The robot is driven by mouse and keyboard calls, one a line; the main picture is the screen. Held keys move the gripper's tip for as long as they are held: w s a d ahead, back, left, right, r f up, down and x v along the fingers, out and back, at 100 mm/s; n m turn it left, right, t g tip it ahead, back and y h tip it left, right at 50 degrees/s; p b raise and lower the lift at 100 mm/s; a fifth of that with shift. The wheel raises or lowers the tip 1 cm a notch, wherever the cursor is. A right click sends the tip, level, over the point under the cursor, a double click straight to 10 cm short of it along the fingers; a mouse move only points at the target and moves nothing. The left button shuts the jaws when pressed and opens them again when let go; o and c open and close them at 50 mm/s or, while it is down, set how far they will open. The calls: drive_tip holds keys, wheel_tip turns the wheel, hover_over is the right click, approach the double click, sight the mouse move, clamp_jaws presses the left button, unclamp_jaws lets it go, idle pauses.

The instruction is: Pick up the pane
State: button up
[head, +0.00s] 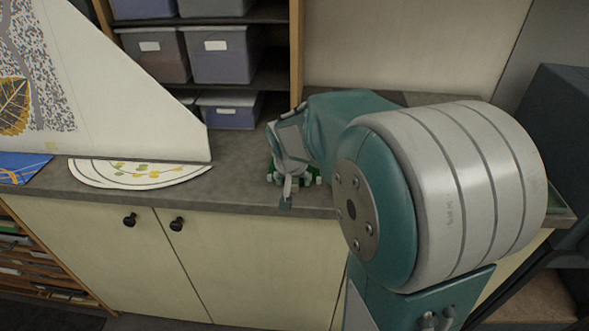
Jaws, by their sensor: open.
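I cannot make out for certain which thing is the pane. A flat white half-round piece (140,174) with yellow and green leaf marks lies on the grey counter (237,177), at its front edge. My gripper (287,197) points down near the counter's front edge, well to the right of this piece and apart from it. It is open, but its fingers are small and partly hidden by my arm. Small green and white things (314,179) show around the gripper; whether it touches them is unclear.
A large white angled board (130,90) with a speckled leaf pattern stands at the left, behind the half-round piece. A blue sheet (22,167) lies at the far left. Grey bins (223,55) fill shelves behind. Bare counter lies between the half-round piece and my gripper.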

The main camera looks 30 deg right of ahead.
drive_tip(key=shift+f, duration=0.1)
clamp_jaws()
idle(0.3)
